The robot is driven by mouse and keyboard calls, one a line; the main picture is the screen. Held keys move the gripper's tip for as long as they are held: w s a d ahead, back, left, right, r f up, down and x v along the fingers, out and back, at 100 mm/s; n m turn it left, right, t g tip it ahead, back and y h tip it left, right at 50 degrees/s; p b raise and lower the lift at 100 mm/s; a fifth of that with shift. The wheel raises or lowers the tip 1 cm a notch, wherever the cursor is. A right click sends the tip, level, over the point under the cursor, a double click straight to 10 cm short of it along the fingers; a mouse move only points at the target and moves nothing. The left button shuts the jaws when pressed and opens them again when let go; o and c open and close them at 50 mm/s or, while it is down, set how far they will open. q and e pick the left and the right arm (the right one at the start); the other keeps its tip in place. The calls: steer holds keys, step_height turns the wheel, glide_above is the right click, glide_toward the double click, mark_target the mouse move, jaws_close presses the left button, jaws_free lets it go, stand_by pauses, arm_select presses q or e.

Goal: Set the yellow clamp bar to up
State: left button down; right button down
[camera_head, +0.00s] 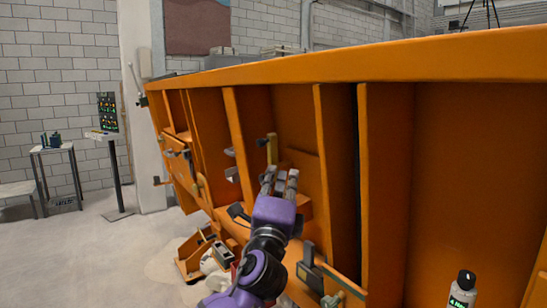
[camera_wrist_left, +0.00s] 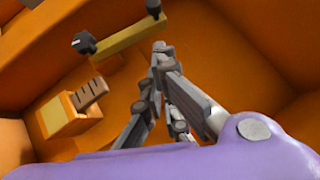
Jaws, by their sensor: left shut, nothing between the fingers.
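The yellow clamp bar (camera_head: 272,149) is on the orange sandbed wall, inside a bay between upright ribs. In the head view it stands close to upright, with a dark knob at its side. In the left wrist view the bar (camera_wrist_left: 125,35) runs slantwise across the top, with a dark knob at each end. My left gripper (camera_head: 280,178) is just below the bar in the head view. In the left wrist view its fingers (camera_wrist_left: 158,58) are shut and empty, with their tips near the bar; I cannot tell whether they touch it. My right gripper is out of view.
The orange sandbed (camera_head: 460,65) fills the right side, its ribs bounding the bay. An orange block (camera_wrist_left: 62,118) with a grey ribbed piece (camera_wrist_left: 90,93) sits beside the fingers. Open floor (camera_head: 100,255) lies left.

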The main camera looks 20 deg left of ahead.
mark_target(274, 158)
arm_select(q)
steer(key=w+a+r, duration=0.2)
steer(key=w, duration=0.1)
steer(key=w+a+r+p, duration=0.1)
steer(key=w, duration=0.1)
steer(key=shift+w+a+r, duration=0.1)
steer(key=shift+w+a, duration=0.05)
steer(key=shift+a, duration=0.1)
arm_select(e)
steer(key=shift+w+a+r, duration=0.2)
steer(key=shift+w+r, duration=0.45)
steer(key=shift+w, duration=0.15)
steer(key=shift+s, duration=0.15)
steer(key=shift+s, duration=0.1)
